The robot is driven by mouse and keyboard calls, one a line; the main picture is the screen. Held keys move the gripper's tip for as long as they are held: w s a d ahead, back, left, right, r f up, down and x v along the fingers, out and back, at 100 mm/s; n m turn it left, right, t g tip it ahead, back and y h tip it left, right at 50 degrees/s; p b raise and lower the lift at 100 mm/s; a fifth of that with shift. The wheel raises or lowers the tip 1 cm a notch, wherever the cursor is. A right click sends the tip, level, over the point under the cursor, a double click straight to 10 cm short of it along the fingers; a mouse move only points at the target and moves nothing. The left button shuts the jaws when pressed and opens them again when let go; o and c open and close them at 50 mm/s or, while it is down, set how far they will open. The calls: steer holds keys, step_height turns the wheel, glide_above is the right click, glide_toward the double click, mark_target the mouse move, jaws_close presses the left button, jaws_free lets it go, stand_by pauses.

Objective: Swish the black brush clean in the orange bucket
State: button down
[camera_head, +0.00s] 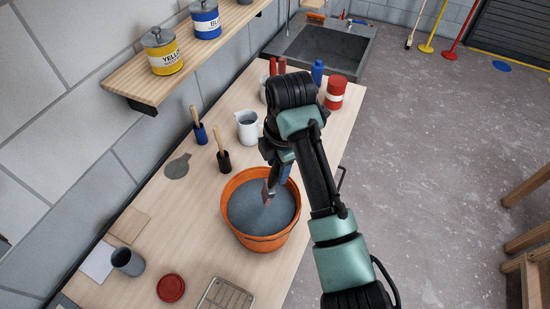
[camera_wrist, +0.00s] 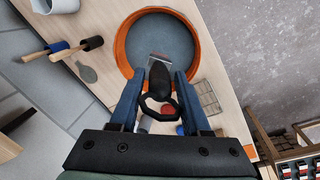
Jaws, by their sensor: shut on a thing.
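My gripper (camera_wrist: 158,95) is shut on a black brush (camera_wrist: 160,82) with a looped black handle and a grey metal ferrule. Its tip looks reddish and points down inside the rim of the orange bucket (camera_head: 241,235). In the head view the brush tip (camera_head: 267,197) shows against the grey liquid (camera_head: 257,216) in the bucket. I cannot tell whether the tip touches the liquid. The bucket also shows in the wrist view (camera_wrist: 122,52), beyond the fingers. My arm hides part of the bucket's far right rim.
A white jug (camera_head: 247,128) and blue and black wooden-handled tools (camera_head: 222,160) stand behind the bucket. A grey cup (camera_head: 127,262), red lid (camera_head: 171,288) and grey grid tray (camera_head: 225,297) lie in front. A red can (camera_head: 335,93) and sink (camera_head: 325,48) are farther back.

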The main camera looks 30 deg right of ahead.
mark_target(270, 186)
steer(key=shift+w+a+f+b, duration=0.25)
steer(key=shift+f+b, duration=0.65)
steer(key=shift+f, duration=0.55)
steer(key=shift+w+a+f+b, duration=0.1)
steer(key=shift+w+f+b, duration=0.15)
steer(key=shift+f+b, duration=0.95)
steer(key=shift+w+a+f+b, duration=0.25)
steer(key=shift+f+b, duration=0.3)
steer(key=shift+f, duration=1.2)
